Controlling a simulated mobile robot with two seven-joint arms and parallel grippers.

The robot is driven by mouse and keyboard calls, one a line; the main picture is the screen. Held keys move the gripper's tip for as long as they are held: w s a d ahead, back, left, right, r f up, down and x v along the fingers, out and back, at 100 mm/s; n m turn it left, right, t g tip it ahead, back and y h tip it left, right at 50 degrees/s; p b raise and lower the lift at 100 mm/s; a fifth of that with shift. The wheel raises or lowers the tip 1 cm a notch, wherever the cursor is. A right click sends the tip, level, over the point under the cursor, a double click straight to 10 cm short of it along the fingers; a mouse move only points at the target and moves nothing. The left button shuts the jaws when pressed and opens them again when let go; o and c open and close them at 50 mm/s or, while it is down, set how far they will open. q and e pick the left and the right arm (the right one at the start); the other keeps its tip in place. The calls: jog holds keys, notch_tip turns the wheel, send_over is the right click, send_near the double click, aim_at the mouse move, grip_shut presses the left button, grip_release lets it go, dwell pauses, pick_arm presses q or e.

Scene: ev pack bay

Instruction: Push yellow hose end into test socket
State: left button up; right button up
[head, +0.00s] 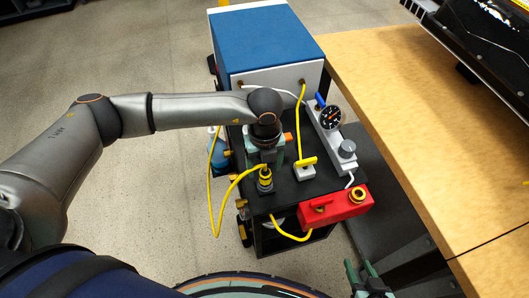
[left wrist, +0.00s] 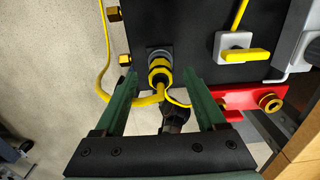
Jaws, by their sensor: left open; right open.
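The yellow hose end (head: 265,178), banded in black, stands on the black cart top and also shows in the left wrist view (left wrist: 159,66). A grey ring (left wrist: 158,52) shows at its far side; I cannot tell how deep it sits there. The yellow hose (head: 222,192) loops from it to the left. My left gripper (left wrist: 160,76) is open, with one green finger on each side of the hose end, apparently not touching it. A red block (head: 335,207) with a brass ring fitting (head: 357,195) lies to the right. My right gripper (head: 368,280) is open and empty, low in the head view.
A yellow-handled valve (head: 306,167) and a grey manifold with a black gauge (head: 330,117) stand right of the hose end. A blue-topped box (head: 265,45) fills the cart's back. A wooden bench (head: 400,100) is at the right. Free floor lies left.

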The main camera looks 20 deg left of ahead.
aim_at(265, 170)
pick_arm(q)
jog(key=shift+f, duration=1.6)
grip_shut()
jog(key=c, duration=0.6)
grip_release()
jog(key=shift+c, duration=0.2)
grip_shut()
jog(key=shift+r+p, duration=0.5)
jog(key=shift+r, duration=0.25)
jog(key=shift+r+p, duration=1.9)
jog(key=shift+r, duration=0.55)
